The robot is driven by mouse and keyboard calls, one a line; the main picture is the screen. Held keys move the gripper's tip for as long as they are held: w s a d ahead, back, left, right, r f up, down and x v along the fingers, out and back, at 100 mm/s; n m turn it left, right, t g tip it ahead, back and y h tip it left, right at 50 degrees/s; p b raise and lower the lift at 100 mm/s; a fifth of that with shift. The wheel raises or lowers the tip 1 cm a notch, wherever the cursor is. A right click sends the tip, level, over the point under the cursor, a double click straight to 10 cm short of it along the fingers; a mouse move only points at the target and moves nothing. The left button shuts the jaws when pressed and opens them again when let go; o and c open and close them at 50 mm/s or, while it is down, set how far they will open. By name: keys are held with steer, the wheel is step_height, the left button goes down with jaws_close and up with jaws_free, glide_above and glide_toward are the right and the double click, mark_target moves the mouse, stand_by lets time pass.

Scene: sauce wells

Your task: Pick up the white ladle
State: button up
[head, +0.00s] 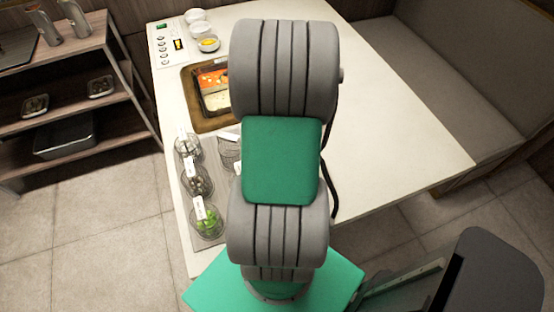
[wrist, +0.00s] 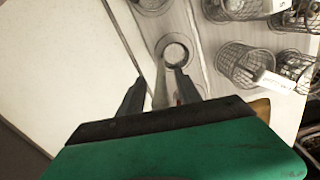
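In the wrist view my gripper (wrist: 161,78) is open, with its two dark fingers apart. A thin pale handle (wrist: 160,92) stands between the fingers, with gaps to both sides; it looks like the white ladle's, but its lower end is hidden by my gripper body. A round cup or ring with a bright inside (wrist: 176,53) lies just beyond the fingertips; I cannot tell whether it belongs to the handle. In the head view my arm hides the gripper and the ladle.
Wire baskets (wrist: 245,66) with white labels stand close on the right in the wrist view. In the head view, baskets (head: 207,222) line the counter's left edge, and a wooden-framed sauce tray (head: 190,88) lies behind. The counter's right side (head: 400,130) is clear.

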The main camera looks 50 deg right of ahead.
jaws_close()
steer(key=shift+r, duration=0.1)
stand_by(0.6)
